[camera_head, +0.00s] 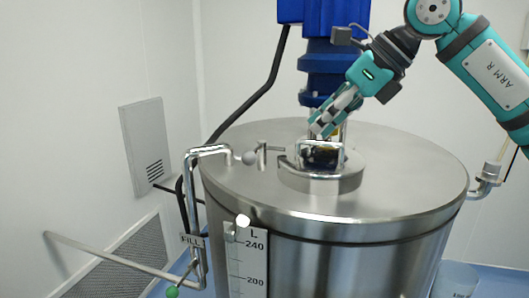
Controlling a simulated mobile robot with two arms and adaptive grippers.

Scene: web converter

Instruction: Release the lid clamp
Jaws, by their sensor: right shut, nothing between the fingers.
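A small round hatch (322,182) with a shiny raised collar sits on top of the steel tank (410,190). Left of it is a short post with a bar and a grey ball knob (249,158); this looks like the lid clamp, though I cannot tell for sure. My right gripper (320,130) comes down from the upper right. Its fingers are closed, empty, and pointed at the top of the hatch. Contact with the hatch cannot be told, as the fingertips overlap its far edge. My left gripper is not in view.
A blue motor column (331,62) rises behind the hatch, close to my right gripper. A bent steel fill pipe (190,180) with a green-knobbed handle (172,292) stands at the left. A level scale (247,265) is on the tank's front. The front of the tank top is clear.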

